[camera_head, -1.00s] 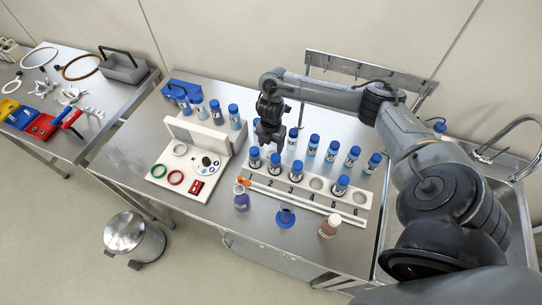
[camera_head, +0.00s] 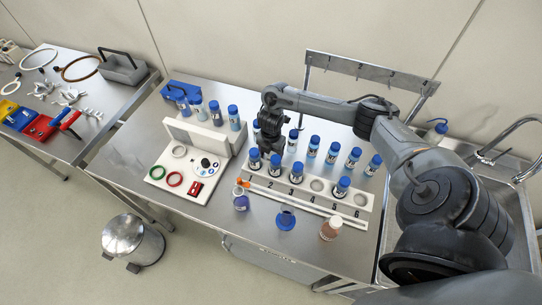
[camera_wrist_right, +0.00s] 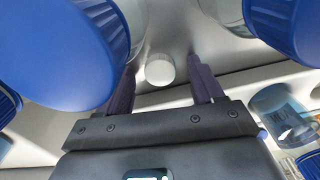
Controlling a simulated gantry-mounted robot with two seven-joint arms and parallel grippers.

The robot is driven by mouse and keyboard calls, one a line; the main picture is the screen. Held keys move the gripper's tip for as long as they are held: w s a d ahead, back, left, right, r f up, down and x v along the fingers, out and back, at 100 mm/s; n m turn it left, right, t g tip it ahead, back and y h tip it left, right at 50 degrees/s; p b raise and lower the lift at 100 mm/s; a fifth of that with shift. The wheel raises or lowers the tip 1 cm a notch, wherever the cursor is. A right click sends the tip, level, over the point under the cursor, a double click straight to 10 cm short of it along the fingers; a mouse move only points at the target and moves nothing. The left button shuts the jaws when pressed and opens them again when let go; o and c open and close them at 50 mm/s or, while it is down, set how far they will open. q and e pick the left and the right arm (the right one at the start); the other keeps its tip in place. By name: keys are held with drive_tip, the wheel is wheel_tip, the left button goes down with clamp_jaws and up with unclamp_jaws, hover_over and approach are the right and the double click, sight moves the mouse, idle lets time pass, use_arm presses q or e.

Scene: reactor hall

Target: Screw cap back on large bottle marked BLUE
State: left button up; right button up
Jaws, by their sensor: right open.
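Several bottles with blue caps stand on the steel table, some in the white numbered rack (camera_head: 316,185) and some behind it. Their labels are too small to read, so I cannot tell which is marked BLUE, and I make out no loose cap. My right gripper (camera_head: 272,146) points down among the capped bottles behind the rack's left end. In the right wrist view my right gripper (camera_wrist_right: 163,88) has its fingers apart. A small pale round thing (camera_wrist_right: 160,70) shows between them, not clearly held. Large blue caps (camera_wrist_right: 65,50) and (camera_wrist_right: 285,25) are close on both sides. My left gripper is not in view.
A small violet-blue vessel (camera_head: 241,202), a blue flared vessel (camera_head: 285,219) and a brownish bottle (camera_head: 331,229) stand before the rack. A white device (camera_head: 190,168) is to the left, a sink (camera_head: 500,190) to the right. The table's front left is clear.

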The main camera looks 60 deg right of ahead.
drive_tip(key=c, duration=1.1)
drive_tip(key=shift+r, duration=0.7)
drive_tip(key=r, duration=0.2)
drive_tip(key=r+p, duration=0.1)
drive_tip(key=shift+s, duration=0.25)
drive_tip(key=s+r, duration=0.2)
drive_tip(key=s, duration=0.1)
drive_tip(key=s+a+r, duration=0.1)
drive_tip(key=s+r, duration=0.1)
drive_tip(key=s, duration=0.2)
drive_tip(key=s+r, duration=0.2)
drive_tip(key=s, duration=0.2)
drive_tip(key=shift+a+r, duration=0.3)
drive_tip(key=shift+a, duration=0.05)
